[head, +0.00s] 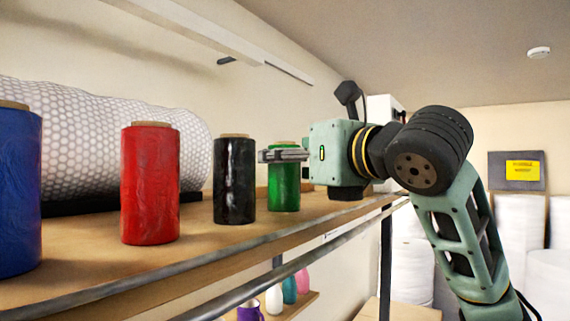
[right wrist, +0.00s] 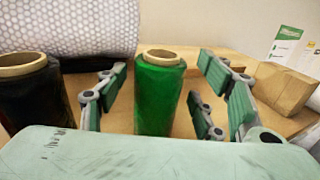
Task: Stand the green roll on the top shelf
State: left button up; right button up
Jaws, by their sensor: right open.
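The green roll (head: 284,192) stands upright on the wooden top shelf (head: 190,252), to the right of the black roll. In the right wrist view the green roll (right wrist: 160,95) stands between the spread fingers of my right gripper (right wrist: 165,98), with a gap on each side. My right gripper (head: 284,155) is open, and its fingers reach in from the right at the roll's upper part in the head view. My left gripper is not in view.
A black roll (head: 234,180), a red roll (head: 150,185) and a blue roll (head: 18,190) stand on the same shelf. A large bubble-wrap roll (head: 95,135) lies behind them. A brown box (right wrist: 285,88) sits at the right in the wrist view. A metal rail (head: 300,258) runs along the shelf's front.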

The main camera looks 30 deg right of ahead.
jog(key=s+b, duration=0.3)
jog(key=s, duration=0.7)
